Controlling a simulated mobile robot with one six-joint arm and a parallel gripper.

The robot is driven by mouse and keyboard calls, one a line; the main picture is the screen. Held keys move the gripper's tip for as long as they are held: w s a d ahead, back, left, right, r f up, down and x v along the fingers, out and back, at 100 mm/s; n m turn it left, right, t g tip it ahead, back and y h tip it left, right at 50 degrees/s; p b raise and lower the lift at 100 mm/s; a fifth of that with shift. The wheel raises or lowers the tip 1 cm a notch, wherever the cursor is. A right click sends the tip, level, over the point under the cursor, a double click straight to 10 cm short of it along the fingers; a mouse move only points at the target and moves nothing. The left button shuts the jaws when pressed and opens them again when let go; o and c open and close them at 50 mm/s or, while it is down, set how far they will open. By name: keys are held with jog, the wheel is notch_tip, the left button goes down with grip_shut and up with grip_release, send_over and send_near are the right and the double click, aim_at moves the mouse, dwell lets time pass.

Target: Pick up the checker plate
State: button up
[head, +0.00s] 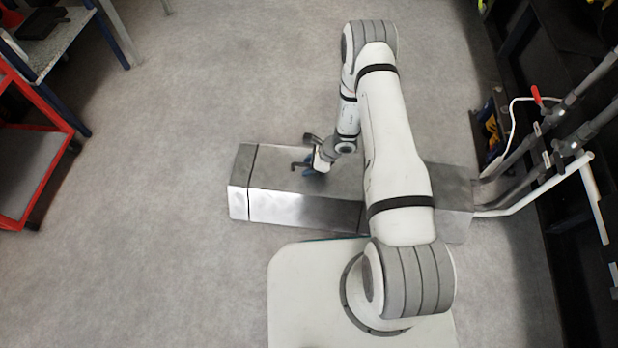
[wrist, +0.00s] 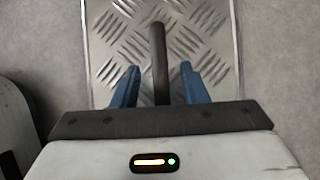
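The checker plate (wrist: 205,28) is silver metal with a raised tread pattern and lies below my gripper in the wrist view. In the head view its grey metal top (head: 268,167) is seen beneath my arm, which hides part of it. A dark bar-like handle (wrist: 159,45) stands on the plate. My gripper (wrist: 159,86) has its blue fingers apart, one on each side of the bar, with gaps visible on both sides. In the head view my gripper (head: 308,163) is low over the metal, close to the dark handle; contact cannot be told.
Bare grey floor (head: 160,150) is open to the left and behind. A red cart (head: 30,165) and a workbench (head: 50,45) stand at the left. Pipes with a red-handled valve (head: 537,96) and dark machinery (head: 530,40) are close on the right.

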jog(key=shift+w+a+f, duration=0.1)
jog(key=shift+c, duration=0.3)
grip_shut()
dwell(1.0)
